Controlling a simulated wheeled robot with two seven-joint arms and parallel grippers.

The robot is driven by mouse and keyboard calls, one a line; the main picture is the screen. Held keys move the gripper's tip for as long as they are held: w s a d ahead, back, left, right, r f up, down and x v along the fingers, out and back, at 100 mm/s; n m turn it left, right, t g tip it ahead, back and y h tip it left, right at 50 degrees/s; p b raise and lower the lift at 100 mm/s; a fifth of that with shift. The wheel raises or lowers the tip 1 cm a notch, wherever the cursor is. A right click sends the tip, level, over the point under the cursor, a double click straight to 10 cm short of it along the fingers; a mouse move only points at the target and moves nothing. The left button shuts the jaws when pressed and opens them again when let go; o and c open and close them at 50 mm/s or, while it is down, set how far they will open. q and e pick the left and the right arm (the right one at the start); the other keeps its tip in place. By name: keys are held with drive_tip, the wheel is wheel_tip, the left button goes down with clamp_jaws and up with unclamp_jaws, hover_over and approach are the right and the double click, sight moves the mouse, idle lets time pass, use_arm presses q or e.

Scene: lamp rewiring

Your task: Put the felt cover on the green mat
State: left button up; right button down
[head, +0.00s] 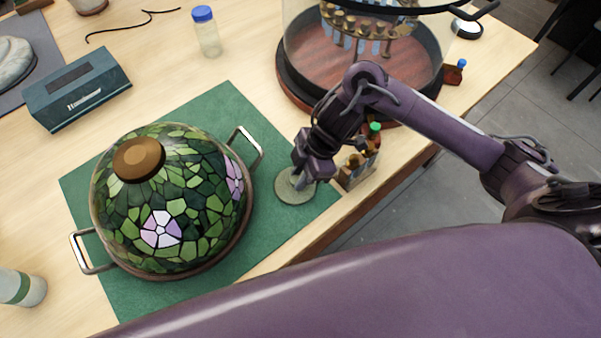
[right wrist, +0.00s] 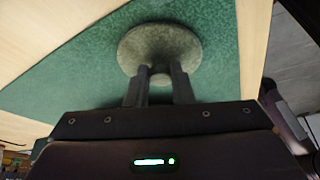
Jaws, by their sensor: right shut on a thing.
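The felt cover (head: 295,188) is a round grey-green disc over the right part of the green mat (head: 222,108). My right gripper (head: 299,180) is shut on a small knob at the middle of the cover. In the right wrist view the felt cover (right wrist: 158,47) shows at the two fingertips (right wrist: 159,75), with the green mat (right wrist: 70,70) around and under it. I cannot tell whether the cover touches the mat or is just above it. My left gripper is not in view.
A stained-glass lampshade (head: 185,215) with two metal handles covers much of the mat. A glass-walled stand (head: 355,75) and a small wooden rack of bottles (head: 358,168) stand near my right arm. A dark teal box (head: 78,88) and a blue-capped jar (head: 207,35) stand farther back.

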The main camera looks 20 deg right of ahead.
drive_tip(key=shift+f, duration=0.1)
drive_tip(key=c, duration=1.3)
unclamp_jaws()
drive_tip(key=shift+o, duration=0.2)
drive_tip(key=shift+r, duration=0.25)
drive_tip(key=p+v, duration=0.1)
drive_tip(key=v, duration=1)
drive_tip(key=shift+d+r+p, duration=0.25)
drive_tip(key=shift+r+p, duration=0.1)
drive_tip(key=shift+s, duration=0.1)
